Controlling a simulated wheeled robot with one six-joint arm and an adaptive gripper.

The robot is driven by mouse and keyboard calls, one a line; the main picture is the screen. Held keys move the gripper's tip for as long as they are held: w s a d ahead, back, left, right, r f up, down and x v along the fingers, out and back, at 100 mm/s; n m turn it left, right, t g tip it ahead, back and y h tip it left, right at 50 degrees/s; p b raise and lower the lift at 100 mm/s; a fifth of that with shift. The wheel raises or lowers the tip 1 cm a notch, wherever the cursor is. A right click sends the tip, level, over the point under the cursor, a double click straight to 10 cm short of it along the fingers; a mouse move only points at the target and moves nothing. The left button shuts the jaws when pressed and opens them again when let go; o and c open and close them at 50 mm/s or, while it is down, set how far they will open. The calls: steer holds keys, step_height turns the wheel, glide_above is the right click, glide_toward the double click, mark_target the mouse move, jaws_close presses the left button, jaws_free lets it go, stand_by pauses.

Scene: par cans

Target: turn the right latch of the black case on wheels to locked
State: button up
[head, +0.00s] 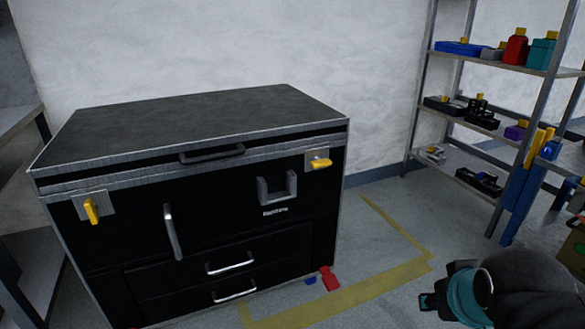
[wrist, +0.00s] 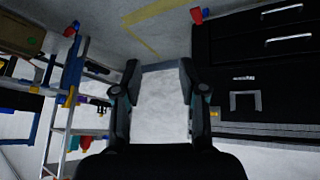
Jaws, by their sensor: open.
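The black case (head: 215,200) stands against the white wall in the head view, its lid closed. Its right latch (head: 320,164) has a yellow handle lying roughly level on a metal plate, near the front's upper right corner. The left latch (head: 91,211) has its yellow handle hanging down. My gripper (head: 440,285) is at the lower right of the head view, apart from the case and right of it. In the wrist view my gripper (wrist: 159,68) is open and empty; the case (wrist: 255,85) appears upside down at the right, with a small yellow bit beside a finger.
A shelf rack (head: 490,128) with colored boxes and tools stands at the right. Yellow tape (head: 345,298) marks the floor. Open floor separates case and rack.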

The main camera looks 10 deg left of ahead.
steer(key=w+r+n+t+b, duration=0.15)
steer(key=w+n+t, duration=0.35)
steer(key=w, duration=1)
steer(key=n+t+y+b, duration=0.3)
steer(key=n+y+b, duration=0.5)
steer(key=n, duration=1)
glide_toward(323, 165)
steer(key=w+a+p, duration=0.1)
steer(key=w, duration=0.2)
steer(key=w+a+f+y+p, duration=0.1)
steer(key=w+a, duration=0.1)
steer(key=w, duration=0.1)
steer(key=w+a+y+p, duration=0.1)
steer(key=w+a, duration=0.1)
steer(key=w, duration=0.2)
steer(key=shift+f, duration=0.15)
steer(key=shift+s, duration=0.1)
jaws_close()
